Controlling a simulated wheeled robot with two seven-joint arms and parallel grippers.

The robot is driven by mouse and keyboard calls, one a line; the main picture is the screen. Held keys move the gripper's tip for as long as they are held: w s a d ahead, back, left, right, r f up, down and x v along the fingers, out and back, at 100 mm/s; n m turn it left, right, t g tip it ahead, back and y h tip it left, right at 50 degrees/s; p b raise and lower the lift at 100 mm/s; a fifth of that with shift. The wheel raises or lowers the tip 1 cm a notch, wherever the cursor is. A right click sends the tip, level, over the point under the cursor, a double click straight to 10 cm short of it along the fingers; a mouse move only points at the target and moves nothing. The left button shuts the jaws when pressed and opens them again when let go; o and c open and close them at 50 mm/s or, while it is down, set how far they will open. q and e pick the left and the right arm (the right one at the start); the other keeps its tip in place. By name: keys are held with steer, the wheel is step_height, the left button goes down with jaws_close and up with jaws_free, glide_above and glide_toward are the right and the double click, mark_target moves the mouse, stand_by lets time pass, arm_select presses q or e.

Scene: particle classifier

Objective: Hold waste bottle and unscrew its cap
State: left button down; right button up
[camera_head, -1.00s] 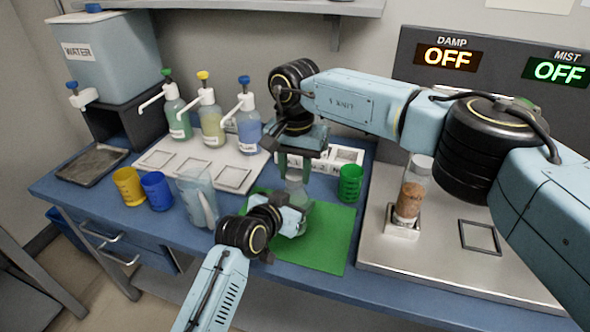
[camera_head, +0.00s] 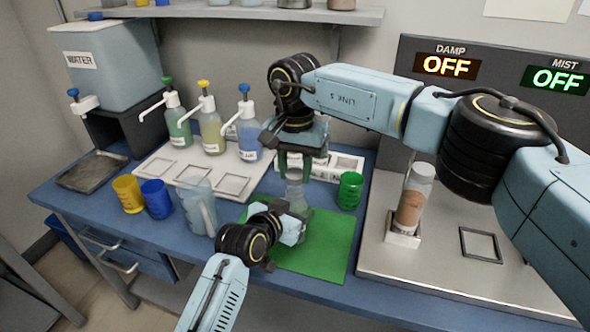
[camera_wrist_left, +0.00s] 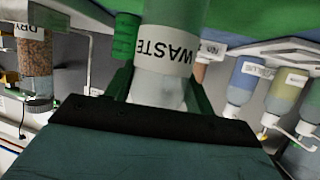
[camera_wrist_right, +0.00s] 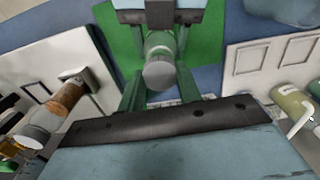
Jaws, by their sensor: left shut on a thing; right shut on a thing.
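The clear waste bottle (camera_head: 294,190) stands upright over the green mat, its "WASTE" label (camera_wrist_left: 164,50) readable in the left wrist view. My left gripper (camera_head: 297,222) is shut around the bottle's body from the front, with its green fingers on either side in the left wrist view (camera_wrist_left: 157,92). My right gripper (camera_head: 294,163) points down from above and is shut on the pale round cap (camera_wrist_right: 159,75) at the bottle's top. Its fingers partly hide the cap in the head view. I cannot tell whether the cap still touches the bottle neck.
A green cup (camera_head: 349,191) stands right of the bottle; a clear pitcher (camera_head: 197,205), a blue cup (camera_head: 157,199) and a yellow cup (camera_head: 128,194) stand left. Pump bottles (camera_head: 212,132) are behind. A brown-filled jar (camera_head: 412,205) stands on the right-hand platform. The green mat's front (camera_head: 315,262) is clear.

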mark_target(295, 173)
step_height(295, 173, up, 4)
steer(key=shift+f, duration=0.2)
arm_select(q)
steer(key=shift+c, duration=2.3)
jaws_free()
